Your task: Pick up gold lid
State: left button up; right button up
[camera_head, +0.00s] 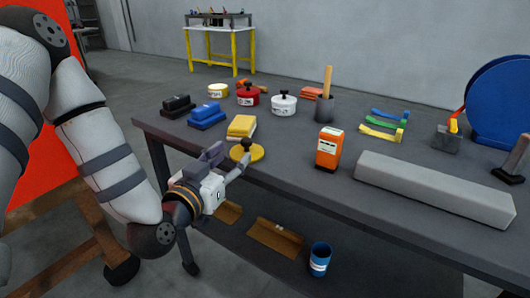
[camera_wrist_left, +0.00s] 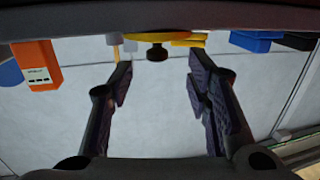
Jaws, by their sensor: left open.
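The gold lid (camera_head: 238,154) is a flat yellow disc with a black knob, lying at the near left edge of the table. In the left wrist view, the lid (camera_wrist_left: 135,37) shows edge-on at the top, with its dark knob (camera_wrist_left: 157,53) between the lines of my fingers. My left gripper (camera_head: 232,162) is open at the table edge, close to the lid on its near side. Its two fingers also show in the left wrist view (camera_wrist_left: 158,80), spread apart with nothing between the tips. Whether a finger touches the lid I cannot tell. My right gripper is not in view.
A yellow block stack (camera_head: 241,126) lies just behind the lid. Blue (camera_head: 207,116) and black (camera_head: 178,106) items stand to its left. Red (camera_head: 248,95) and white (camera_head: 284,102) pots are farther back. An orange box (camera_head: 328,148) stands to the right, with clear tabletop between.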

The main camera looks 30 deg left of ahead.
aim_at(244, 144)
pick_arm(q)
jog(key=w, duration=0.7)
jog(key=shift+w+a+b, duration=0.3)
jog(key=shift+w+b, duration=0.05)
jog(key=shift+r, duration=0.1)
grip_shut()
